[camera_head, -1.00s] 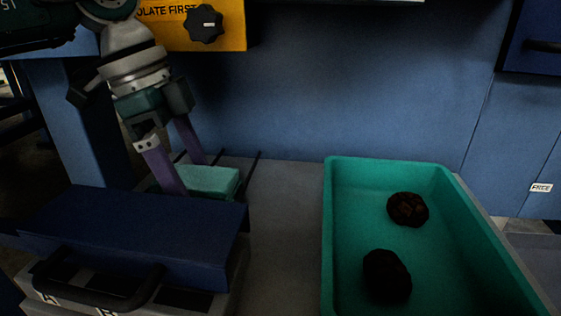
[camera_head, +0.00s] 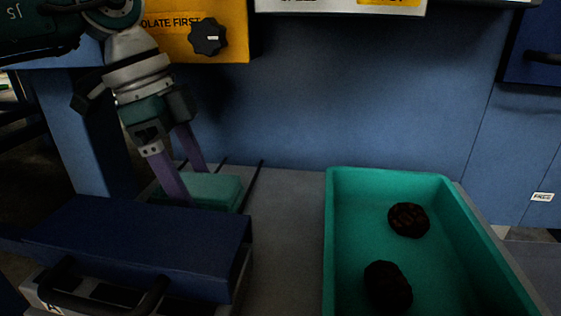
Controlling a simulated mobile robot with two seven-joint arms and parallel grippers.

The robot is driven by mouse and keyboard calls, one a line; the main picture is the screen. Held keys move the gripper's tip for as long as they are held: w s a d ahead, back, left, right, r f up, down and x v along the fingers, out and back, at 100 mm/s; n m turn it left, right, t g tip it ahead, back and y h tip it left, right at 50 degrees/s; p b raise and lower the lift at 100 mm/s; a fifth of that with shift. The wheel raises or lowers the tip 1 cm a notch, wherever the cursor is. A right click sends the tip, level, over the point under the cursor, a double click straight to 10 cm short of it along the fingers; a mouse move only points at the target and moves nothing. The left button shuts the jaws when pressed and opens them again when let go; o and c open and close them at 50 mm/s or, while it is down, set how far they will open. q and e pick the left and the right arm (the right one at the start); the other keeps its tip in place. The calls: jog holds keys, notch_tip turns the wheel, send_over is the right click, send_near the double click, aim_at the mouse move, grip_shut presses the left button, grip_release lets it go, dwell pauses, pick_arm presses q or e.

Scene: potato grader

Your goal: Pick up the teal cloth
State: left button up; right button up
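The teal cloth (camera_head: 216,189) is a folded, block-like pad lying at the back left of the grey worktop, behind a dark blue box. My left gripper (camera_head: 194,186) reaches down over it from the upper left. Its two purple fingers are apart, one at the cloth's near left side and one towards its back. The near fingertip is partly hidden behind the box, and I cannot tell whether the fingers touch the cloth. My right gripper is not in view.
A dark blue box (camera_head: 140,245) with a black handle stands in front of the cloth. A green tray (camera_head: 335,240) with two dark lumps (camera_head: 408,219) is at the right. Thin dark rods (camera_head: 252,184) stand by the cloth. A yellow panel with a black knob (camera_head: 208,37) is above.

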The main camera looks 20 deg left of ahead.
pick_arm(q)
jog(key=s+a+p, duration=0.1)
jog(key=s+a, duration=0.1)
jog(key=a, duration=0.3)
jog(key=s+a+p, duration=0.1)
jog(key=s+a, duration=0.1)
jog(key=a, duration=0.4)
jog(key=s+a, duration=0.3)
jog(key=a, duration=0.2)
jog(key=shift+a+r+p, duration=0.1)
jog(key=shift+a+p, duration=0.25)
jog(key=shift+p, duration=0.05)
jog(key=shift+w, duration=0.1)
